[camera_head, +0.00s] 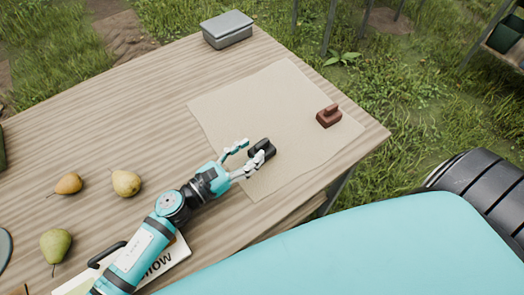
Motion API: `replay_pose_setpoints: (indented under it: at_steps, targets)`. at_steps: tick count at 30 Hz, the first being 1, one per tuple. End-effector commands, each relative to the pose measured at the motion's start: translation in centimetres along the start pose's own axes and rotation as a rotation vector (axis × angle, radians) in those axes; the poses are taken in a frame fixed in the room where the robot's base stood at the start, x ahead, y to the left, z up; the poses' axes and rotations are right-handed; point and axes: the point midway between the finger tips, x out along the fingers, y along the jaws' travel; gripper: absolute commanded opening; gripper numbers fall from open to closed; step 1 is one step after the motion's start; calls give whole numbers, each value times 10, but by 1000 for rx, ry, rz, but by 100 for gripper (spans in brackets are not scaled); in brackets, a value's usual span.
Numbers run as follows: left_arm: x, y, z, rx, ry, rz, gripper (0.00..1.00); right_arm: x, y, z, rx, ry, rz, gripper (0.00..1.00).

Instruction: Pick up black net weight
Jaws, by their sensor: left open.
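The black net weight (263,148) sits on the brown paper sheet (280,95) on the wooden table. My left gripper (247,158) is at the weight, with its fingers spread on the weight's left side. The gripper is open, and one finger overlaps the weight's lower left part in the picture. I cannot tell whether the fingers touch it. My right gripper is not in view.
A red-brown weight (329,116) sits on the paper's right part. A grey box (227,29) stands at the table's back edge. Pears (126,183) lie at left. A printed card (172,258) lies partly under my left arm.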

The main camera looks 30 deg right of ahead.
Motion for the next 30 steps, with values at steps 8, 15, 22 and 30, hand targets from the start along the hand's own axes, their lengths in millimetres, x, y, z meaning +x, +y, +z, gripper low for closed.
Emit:
replay_pose_setpoints:
  at_steps: [8,15,22,30]
  targets:
    - [43,0,1,1,-2,-1,42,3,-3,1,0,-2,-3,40]
    - [48,0,1,0,-1,0,42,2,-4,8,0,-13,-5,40]
    - [47,0,1,0,-1,0,21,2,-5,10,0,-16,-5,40]
    - [47,0,1,0,-1,0,0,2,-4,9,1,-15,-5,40]
